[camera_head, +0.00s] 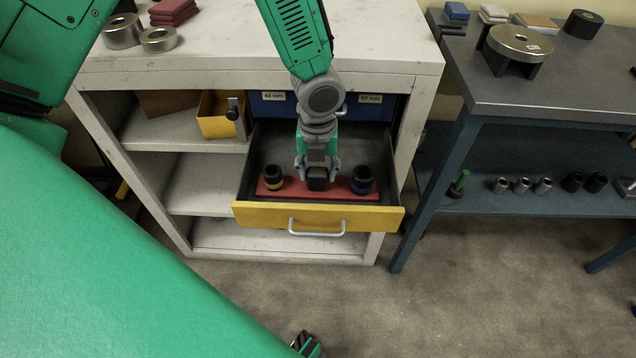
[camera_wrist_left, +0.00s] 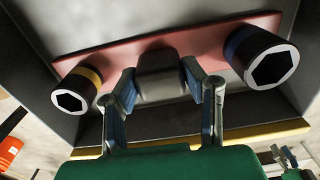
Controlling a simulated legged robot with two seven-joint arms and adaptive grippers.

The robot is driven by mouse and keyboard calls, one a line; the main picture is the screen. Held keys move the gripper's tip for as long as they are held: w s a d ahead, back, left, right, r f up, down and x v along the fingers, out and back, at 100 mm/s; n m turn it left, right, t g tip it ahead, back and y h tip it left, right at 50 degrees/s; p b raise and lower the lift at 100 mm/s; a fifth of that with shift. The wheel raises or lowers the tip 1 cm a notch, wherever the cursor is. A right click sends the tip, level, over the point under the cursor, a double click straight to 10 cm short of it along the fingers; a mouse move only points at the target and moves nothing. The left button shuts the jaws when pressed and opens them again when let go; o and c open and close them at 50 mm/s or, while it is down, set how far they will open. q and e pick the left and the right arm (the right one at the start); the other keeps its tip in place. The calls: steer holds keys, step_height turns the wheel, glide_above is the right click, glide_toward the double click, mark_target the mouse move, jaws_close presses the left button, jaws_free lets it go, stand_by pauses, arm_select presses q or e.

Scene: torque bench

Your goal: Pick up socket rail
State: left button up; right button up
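The socket rail (camera_head: 345,187) is a red bar lying in the open drawer. It carries a yellow-banded dark socket (camera_head: 273,178) on the left, a blue-banded one (camera_head: 363,180) on the right, and a dark block (camera_head: 317,183) in the middle. My left gripper (camera_head: 317,166) reaches down over that block. In the left wrist view its fingers (camera_wrist_left: 160,80) stand on either side of the block (camera_wrist_left: 165,82), open, with narrow gaps seeming to show. The rail (camera_wrist_left: 105,57) rests on the drawer floor.
The drawer's yellow front (camera_head: 250,215) with its metal handle (camera_head: 317,231) and its dark side walls enclose the rail closely. The white cabinet (camera_head: 420,60) frames the drawer above. A yellow bin (camera_head: 215,125) sits on the shelf to the left. A metal bench (camera_head: 580,90) stands to the right.

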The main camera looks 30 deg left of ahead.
arm_select(q)
steer(key=shift+c, duration=1)
steer(key=shift+d+r, duration=0.15)
steer(key=shift+d, duration=0.15)
arm_select(e)
steer(key=shift+d+f, duration=0.1)
steer(key=shift+d, duration=0.2)
